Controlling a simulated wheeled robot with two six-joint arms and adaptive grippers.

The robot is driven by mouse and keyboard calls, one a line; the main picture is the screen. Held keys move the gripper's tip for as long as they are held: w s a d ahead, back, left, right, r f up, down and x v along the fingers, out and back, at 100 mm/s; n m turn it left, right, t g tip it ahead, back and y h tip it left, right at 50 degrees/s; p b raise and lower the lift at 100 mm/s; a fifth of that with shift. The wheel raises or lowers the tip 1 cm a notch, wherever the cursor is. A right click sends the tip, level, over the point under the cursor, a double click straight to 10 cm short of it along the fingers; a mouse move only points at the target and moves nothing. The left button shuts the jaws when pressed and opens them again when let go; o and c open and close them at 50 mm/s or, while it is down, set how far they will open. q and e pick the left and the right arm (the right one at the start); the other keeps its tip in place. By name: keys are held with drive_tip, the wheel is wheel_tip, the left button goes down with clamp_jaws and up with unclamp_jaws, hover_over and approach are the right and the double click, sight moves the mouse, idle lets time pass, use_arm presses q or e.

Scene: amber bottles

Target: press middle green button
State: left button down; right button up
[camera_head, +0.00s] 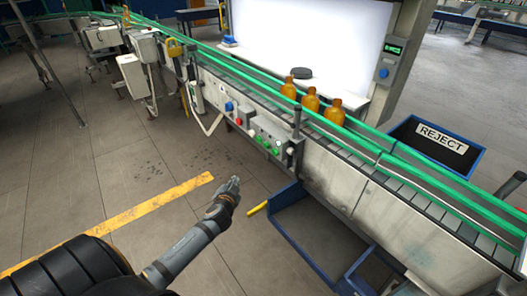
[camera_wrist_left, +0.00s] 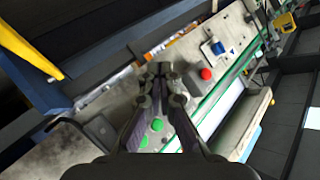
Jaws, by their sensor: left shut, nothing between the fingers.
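Green buttons sit in a row on the pale control panel on the side of the conveyor. In the head view the middle green button (camera_head: 267,144) is small, with a green one on either side. The left wrist view shows two green buttons, one (camera_wrist_left: 157,125) beside my fingers and one (camera_wrist_left: 143,142) lower, partly hidden by the gripper; I cannot tell which is the middle one. My left gripper (camera_head: 236,181) is shut and empty, in front of the panel and apart from it. Its fingers (camera_wrist_left: 161,68) also show in the wrist view. My right gripper is not in view.
A red button (camera_head: 239,121) and a blue knob (camera_head: 229,106) sit left of the green ones. Three amber bottles (camera_head: 311,99) stand on the conveyor above. A blue REJECT bin (camera_head: 470,160) is behind it at right. The floor left of my gripper is clear.

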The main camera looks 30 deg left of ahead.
sight(267, 146)
use_arm(q)
wheel_tip(267, 146, up, 9)
drive_tip(key=w+t+b, duration=0.1)
drive_tip(key=t, duration=0.1)
drive_tip(key=shift+w+d+r+y, duration=0.15)
drive_tip(key=shift+w+d+y, duration=0.25)
drive_tip(key=shift+d, duration=0.05)
drive_tip(key=w+d+b, duration=0.1)
drive_tip(key=w+d, duration=0.2)
drive_tip(key=w, duration=0.5)
drive_tip(key=shift+d, duration=0.2)
drive_tip(key=shift+w, duration=0.25)
idle(0.8)
drive_tip(key=shift+w+d, duration=0.15)
drive_tip(key=shift+w, duration=0.1)
